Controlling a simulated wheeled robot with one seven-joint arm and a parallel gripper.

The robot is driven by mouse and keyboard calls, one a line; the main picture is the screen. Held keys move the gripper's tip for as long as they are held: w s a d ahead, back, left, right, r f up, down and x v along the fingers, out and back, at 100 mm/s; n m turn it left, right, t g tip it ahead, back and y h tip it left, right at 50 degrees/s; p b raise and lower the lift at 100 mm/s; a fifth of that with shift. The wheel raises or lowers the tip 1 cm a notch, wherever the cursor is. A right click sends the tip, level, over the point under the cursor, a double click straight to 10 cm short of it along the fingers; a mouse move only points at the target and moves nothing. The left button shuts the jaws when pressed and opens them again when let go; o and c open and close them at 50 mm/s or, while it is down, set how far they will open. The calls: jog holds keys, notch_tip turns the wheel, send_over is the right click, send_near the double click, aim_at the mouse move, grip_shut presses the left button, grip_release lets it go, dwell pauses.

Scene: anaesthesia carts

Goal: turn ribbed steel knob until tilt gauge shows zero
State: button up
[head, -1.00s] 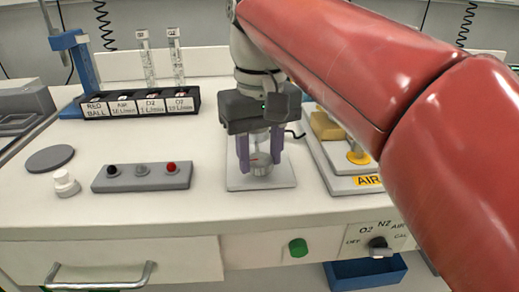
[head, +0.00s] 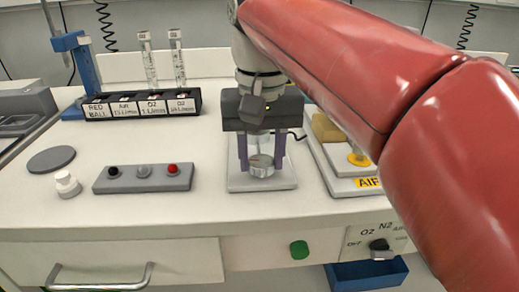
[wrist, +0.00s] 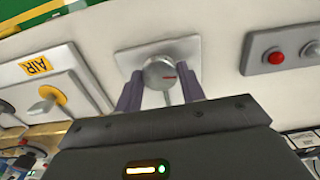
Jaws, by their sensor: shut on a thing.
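The ribbed steel knob (head: 261,167) stands on a pale square plate (head: 240,183) on the cart top. A small red mark shows on its top, also in the wrist view, where the knob (wrist: 160,73) is seen with the mark toward the right. My gripper (head: 262,164) points down over the plate, its two purple fingers on either side of the knob, shut on it. In the wrist view my gripper (wrist: 164,88) has its fingers at the knob's left and right. I cannot make out a tilt gauge in either view.
A grey box with black, grey and red buttons (head: 143,179) lies left of the plate. A base with a yellow knob (head: 358,159) and AIR label stands close on the right. A black rack (head: 140,105) with glass tubes is behind.

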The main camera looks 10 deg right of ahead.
aim_at(261, 161)
jog(key=o, duration=1)
jog(key=shift+r, duration=0.1)
notch_tip(261, 161, up, 8)
jog(key=shift+f, duration=0.2)
